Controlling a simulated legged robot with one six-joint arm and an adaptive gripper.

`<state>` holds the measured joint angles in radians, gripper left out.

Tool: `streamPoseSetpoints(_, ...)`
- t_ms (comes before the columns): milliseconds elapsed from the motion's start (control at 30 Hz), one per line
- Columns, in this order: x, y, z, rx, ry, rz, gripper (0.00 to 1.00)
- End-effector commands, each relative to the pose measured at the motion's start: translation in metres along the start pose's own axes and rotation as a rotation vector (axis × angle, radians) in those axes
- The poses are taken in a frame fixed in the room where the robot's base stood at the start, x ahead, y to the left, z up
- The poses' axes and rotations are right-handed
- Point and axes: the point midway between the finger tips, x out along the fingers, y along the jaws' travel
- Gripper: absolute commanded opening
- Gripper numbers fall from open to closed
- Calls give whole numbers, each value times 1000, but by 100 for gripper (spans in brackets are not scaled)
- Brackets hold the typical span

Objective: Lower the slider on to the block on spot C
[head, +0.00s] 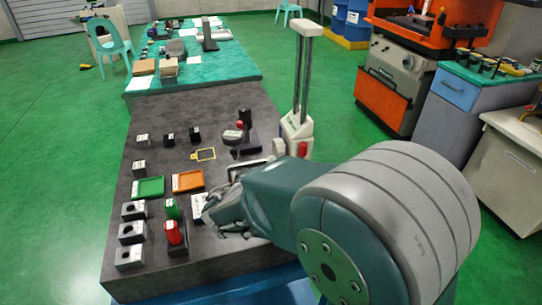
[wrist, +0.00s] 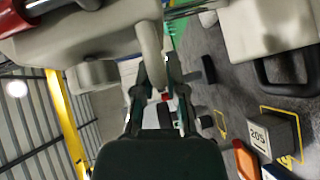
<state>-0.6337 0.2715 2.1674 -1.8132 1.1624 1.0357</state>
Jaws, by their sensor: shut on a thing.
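In the wrist view my gripper (wrist: 153,85) is shut on the curved cream handle of the slider (wrist: 90,38), a cream body with a red part at its upper left. A grey block (wrist: 259,137) marked 20S stands on a yellow-outlined spot (wrist: 291,159); the spot's letter is not readable. The slider is held above the table, apart from the block. In the head view my gripper (head: 228,210) is dark and partly covered by my arm, its fingertips unclear.
The dark table (head: 165,108) holds a green tray (head: 148,187), an orange tray (head: 187,181), red and green handled pieces, and several small blocks at the left. An empty yellow outline (head: 203,154) lies beyond the orange tray. A black loop (wrist: 285,78) lies beside the 20S block.

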Motion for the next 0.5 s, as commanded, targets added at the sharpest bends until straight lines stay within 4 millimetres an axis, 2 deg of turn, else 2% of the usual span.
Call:
streamPoseSetpoints(100, 3, -20, 3, -4, -1, -1, 0)
streamPoseSetpoints(200, 4, -27, 4, -2, 0, -2, 0)
streamPoseSetpoints(500, 4, -31, 5, -5, 0, -9, 0)
